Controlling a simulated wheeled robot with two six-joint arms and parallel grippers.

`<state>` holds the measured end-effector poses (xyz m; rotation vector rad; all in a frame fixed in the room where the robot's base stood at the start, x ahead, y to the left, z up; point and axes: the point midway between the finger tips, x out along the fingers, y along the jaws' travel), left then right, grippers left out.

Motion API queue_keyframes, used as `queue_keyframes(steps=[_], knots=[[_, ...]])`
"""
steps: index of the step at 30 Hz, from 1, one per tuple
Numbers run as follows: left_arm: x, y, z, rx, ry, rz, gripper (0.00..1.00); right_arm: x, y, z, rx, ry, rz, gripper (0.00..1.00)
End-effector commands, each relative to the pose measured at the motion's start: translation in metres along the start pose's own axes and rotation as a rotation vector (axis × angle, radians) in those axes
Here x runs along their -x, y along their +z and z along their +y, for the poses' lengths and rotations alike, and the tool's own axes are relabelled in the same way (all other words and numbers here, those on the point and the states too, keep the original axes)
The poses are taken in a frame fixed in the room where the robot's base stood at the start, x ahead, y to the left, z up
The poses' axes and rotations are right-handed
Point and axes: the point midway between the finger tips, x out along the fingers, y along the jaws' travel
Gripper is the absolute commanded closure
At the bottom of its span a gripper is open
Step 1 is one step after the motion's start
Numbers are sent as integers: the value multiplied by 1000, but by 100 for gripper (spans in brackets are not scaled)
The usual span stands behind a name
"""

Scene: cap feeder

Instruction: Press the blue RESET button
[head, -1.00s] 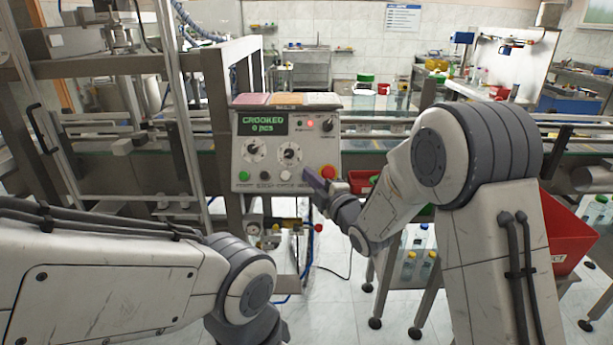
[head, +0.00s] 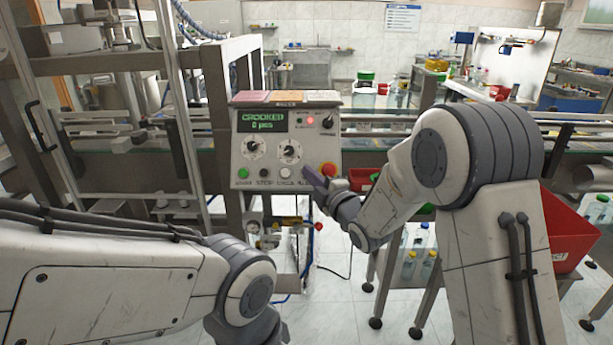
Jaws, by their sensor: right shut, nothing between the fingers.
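The control panel (head: 238,150) stands in the middle of the head view. Its display (head: 262,121) reads "CROOKED 0 pcs" and a red lamp glows beside it. The bottom row shows a green button (head: 243,173), a black button (head: 264,173), a white button (head: 285,173) and a red mushroom button (head: 328,170) on a yellow ring. I cannot make out the blue RESET button; the spot between the white and red buttons is covered by my right gripper (head: 310,176). This gripper is shut and empty, its tips at the panel's lower right; contact cannot be told.
A metal frame (head: 218,130) stands left of the panel, and a conveyor (head: 375,160) runs behind it. A red bin (head: 565,235) is at the right. Bottles (head: 409,264) stand below the conveyor. My left forearm fills the lower left.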

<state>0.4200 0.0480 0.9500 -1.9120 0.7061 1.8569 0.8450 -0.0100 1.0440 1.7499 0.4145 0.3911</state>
Motion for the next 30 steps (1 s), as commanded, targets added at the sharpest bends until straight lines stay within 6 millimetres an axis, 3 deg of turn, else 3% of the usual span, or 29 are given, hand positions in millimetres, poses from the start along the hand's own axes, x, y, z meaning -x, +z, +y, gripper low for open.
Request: queue_keyframes(steps=[30], knots=[[-8, 0, -1, 0, 0, 0, 50, -6, 4, -4, 1, 1, 0, 100]])
